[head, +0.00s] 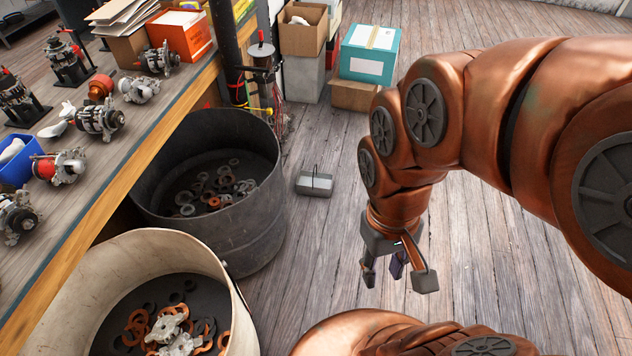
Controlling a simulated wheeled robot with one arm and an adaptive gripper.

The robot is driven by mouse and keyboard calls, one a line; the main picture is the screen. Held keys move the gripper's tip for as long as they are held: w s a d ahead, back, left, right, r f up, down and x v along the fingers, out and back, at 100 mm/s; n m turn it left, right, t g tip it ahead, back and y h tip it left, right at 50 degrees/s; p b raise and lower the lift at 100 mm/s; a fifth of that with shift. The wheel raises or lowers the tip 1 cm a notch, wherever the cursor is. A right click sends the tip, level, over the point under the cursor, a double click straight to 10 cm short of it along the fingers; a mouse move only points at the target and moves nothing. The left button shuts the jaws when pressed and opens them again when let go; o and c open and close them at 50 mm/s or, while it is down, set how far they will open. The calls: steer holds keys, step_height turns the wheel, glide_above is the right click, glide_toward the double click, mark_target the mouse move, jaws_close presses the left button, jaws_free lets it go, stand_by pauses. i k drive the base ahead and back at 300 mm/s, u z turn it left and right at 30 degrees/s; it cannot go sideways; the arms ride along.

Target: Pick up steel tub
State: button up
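A small grey rectangular tub (314,184) with a thin wire handle standing up from it sits on the wooden floor, near the middle of the head view; it looks like the steel tub. My gripper (398,279) hangs from the copper-coloured arm, to the right of the tub and nearer the camera. Its fingers are spread apart, with nothing seen between them. It is clear of the tub and appears above the floor. The inside of the tub is too small to make out.
A large dark drum (262,222) of loose rings stands left of the tub, and a cream drum (55,297) of copper and silver parts is nearer. A workbench (150,140) with alternator parts runs along the left. Cardboard boxes (355,95) stand behind. Floor right of the tub is open.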

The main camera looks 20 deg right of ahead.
mark_target(308, 183)
steer(key=z, duration=0.3)
steer(key=i, duration=1.9)
steer(key=u, duration=0.45)
